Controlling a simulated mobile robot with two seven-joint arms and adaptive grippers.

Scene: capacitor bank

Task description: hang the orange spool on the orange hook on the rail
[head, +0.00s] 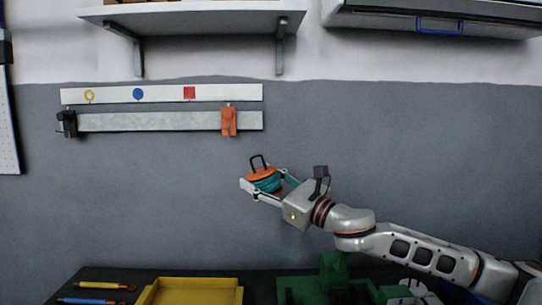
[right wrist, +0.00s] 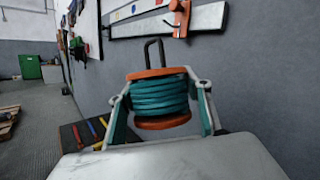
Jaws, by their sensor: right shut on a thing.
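The orange spool (head: 263,181) has orange end discs, teal cord wound between them and a dark wire loop standing up on top. My right gripper (head: 263,187) is shut on it and holds it in the air, loop upward. In the right wrist view the spool (right wrist: 159,99) sits between the two fingers of my right gripper (right wrist: 160,110). The orange hook (head: 229,121) is clamped near the right end of the grey rail (head: 160,122), above and left of the spool in the head view. The hook (right wrist: 179,17) also shows in the right wrist view, beyond the loop and apart from it. My left gripper is not in view.
A black hook (head: 67,123) is at the rail's left end. A white strip with coloured marks (head: 236,93) runs above the rail, and a shelf (head: 200,20) above that. Below are a yellow tray (head: 195,284), a green object (head: 335,275) and screwdrivers (head: 100,286). The wall between is clear.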

